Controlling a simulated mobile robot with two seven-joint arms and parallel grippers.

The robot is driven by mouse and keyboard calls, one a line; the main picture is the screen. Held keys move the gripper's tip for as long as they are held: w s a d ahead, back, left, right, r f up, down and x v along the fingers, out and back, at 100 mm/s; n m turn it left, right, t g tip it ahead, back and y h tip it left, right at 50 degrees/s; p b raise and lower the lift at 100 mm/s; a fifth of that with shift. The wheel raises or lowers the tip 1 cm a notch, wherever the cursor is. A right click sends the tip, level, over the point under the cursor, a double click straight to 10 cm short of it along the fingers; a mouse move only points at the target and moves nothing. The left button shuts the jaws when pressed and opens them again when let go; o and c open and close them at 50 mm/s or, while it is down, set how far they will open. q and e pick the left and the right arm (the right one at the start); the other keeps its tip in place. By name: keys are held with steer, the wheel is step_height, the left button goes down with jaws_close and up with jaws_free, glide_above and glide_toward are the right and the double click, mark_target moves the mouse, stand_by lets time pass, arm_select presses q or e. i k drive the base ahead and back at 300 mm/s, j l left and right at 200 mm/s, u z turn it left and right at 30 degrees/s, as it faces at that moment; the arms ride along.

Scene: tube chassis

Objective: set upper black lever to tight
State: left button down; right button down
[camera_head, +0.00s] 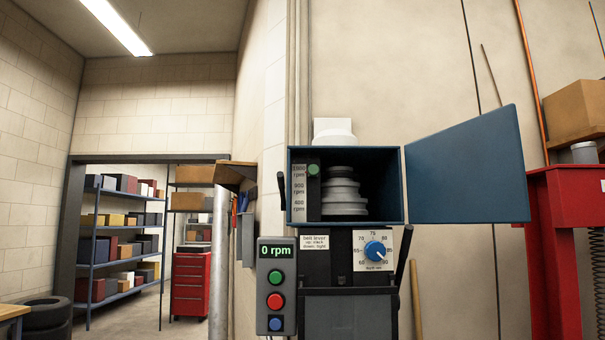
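The upper black lever (281,190) is at the left side of the blue belt housing (346,151) and points up, almost upright. A label (314,242) below the housing appears to read "belt lever up: slack down: tight". A second, longer black lever (403,260) is lower down at the right of the machine, tilted up to the right. Neither of my grippers is in view.
The housing's blue door (466,170) stands wide open to the right, showing a stepped pulley (343,192). A control box (276,285) reads 0 rpm below the upper lever. A blue dial (375,251) is beside the lower lever. A red machine (567,250) stands at right.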

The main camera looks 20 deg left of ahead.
mark_target(280, 175)
steer(key=i+j+z, duration=0.1)
steer(key=j+z, duration=0.2)
steer(key=j, duration=0.55)
steer(key=j+z, duration=0.3)
steer(key=j, duration=0.6)
steer(key=k+j+z, duration=0.1)
steer(key=j, duration=2.15)
